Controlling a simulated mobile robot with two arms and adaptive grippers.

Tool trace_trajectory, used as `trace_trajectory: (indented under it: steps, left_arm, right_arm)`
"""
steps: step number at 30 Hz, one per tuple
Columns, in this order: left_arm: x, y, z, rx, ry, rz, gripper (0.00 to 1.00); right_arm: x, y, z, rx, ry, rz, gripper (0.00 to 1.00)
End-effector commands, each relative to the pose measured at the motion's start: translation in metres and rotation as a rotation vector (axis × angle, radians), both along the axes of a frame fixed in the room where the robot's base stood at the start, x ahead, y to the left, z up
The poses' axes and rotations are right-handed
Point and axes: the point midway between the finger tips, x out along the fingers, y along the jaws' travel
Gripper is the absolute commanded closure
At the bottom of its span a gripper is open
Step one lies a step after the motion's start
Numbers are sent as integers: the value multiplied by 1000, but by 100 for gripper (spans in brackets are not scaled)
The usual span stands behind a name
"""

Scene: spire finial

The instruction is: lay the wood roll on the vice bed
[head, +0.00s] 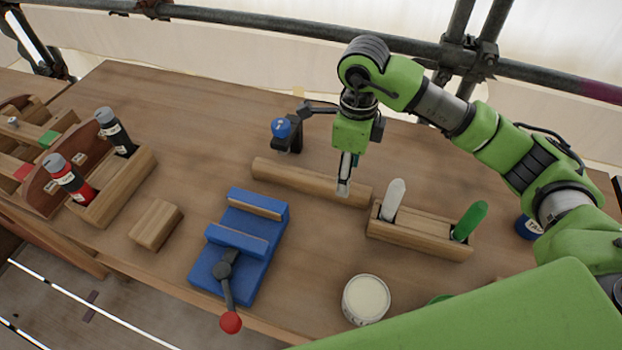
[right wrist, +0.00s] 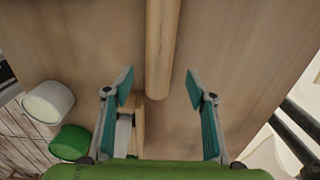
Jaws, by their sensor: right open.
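The wood roll (head: 300,180) is a long, plain brown cylinder lying on the bench behind the vice, slanting across the middle of the head view. In the right wrist view the roll (right wrist: 162,45) runs down from the top edge, its near end between the fingers. My right gripper (head: 345,188) is open and empty, pointing down over the roll's right part; its fingers (right wrist: 158,87) sit to either side of the roll, apart from it. The blue vice (head: 230,262) stands front-left of the roll, with two raised jaws and a red-knobbed lever. My left gripper is out of view.
A wooden holder (head: 420,238) with a white and a green tool stands close to the roll's right end. A cream-topped tub (head: 366,299) is in front. A wood block (head: 155,224) and a bottle rack (head: 120,192) lie left. A blue-topped item (head: 282,128) stands behind the roll.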

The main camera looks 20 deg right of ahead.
Motion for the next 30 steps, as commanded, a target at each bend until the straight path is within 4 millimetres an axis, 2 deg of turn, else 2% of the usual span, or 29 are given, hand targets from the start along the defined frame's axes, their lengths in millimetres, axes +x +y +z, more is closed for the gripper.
trace_trajectory:
  steps: [5,9,12,20,25,26,30]
  left_arm:
    - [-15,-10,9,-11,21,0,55]
    - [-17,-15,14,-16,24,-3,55]
    - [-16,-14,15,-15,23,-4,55]
    - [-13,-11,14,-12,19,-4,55]
    - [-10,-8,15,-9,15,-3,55]
    - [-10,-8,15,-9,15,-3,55]
    - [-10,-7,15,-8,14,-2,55]
  right_arm:
    - [-3,-1,-18,0,6,-1,49]
    - [-4,-1,-40,-1,4,-1,49]
    - [-3,-1,-50,1,3,-1,49]
    - [-2,-1,-53,0,0,1,49]
    - [-2,-1,-53,0,0,1,93]
    - [-2,-1,-53,0,0,0,96]
    - [-2,-1,-52,1,-2,0,100]
